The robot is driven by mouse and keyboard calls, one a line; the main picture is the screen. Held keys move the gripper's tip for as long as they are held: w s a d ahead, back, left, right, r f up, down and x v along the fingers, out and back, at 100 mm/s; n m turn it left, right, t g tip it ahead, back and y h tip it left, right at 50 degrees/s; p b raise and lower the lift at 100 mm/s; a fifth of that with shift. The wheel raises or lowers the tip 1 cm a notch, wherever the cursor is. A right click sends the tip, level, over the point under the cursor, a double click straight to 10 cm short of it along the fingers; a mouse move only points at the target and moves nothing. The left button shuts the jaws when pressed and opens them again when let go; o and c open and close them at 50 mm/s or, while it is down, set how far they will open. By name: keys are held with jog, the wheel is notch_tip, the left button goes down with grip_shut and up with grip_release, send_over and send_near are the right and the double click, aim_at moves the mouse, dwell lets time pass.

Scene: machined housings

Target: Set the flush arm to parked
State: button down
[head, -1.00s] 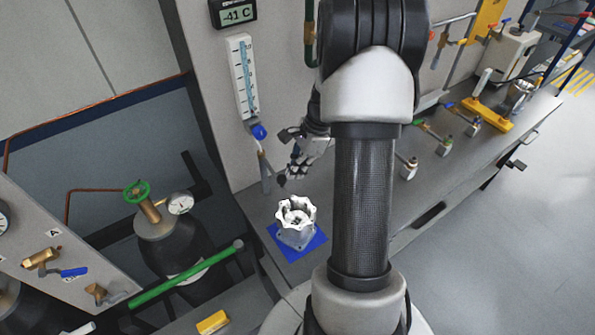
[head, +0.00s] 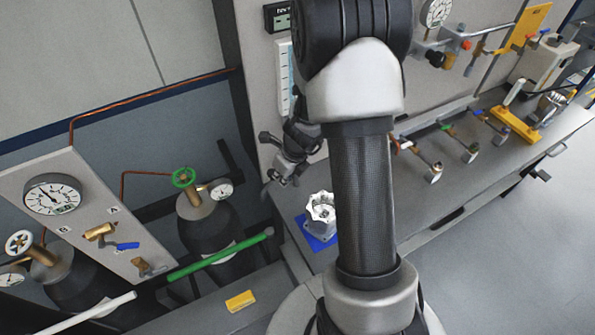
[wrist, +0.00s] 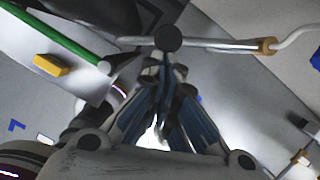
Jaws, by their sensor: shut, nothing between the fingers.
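In the wrist view a pale metal bar (wrist: 215,44) with a dark ball end (wrist: 168,38) and a copper collar (wrist: 265,46) crosses ahead of my fingers; I take it to be the flush arm. My gripper (wrist: 168,66) is shut and empty, its fingertips close to the ball end. I cannot tell whether they touch. In the head view my gripper (head: 277,178) is small, at the left end of the bench beside the wall panel. The bar cannot be made out clearly there, and no parked mark is readable.
A silver handwheel housing (head: 320,208) sits on a blue mat (head: 316,240) close to my gripper. A green bar (head: 222,256) and a yellow block (head: 240,300) lie to the left and front. Valves (head: 470,150) line the bench to the right.

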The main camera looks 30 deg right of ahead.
jog(key=w+a+m+h+p, duration=0.2)
jog(key=w+a+m+p, duration=0.2)
jog(key=w+m+p, duration=0.2)
jog(key=w+p, duration=0.2)
jog(key=p, duration=0.2)
jog(key=shift+m, duration=0.3)
jog(key=shift+s+d, duration=0.1)
jog(key=shift+s, duration=0.05)
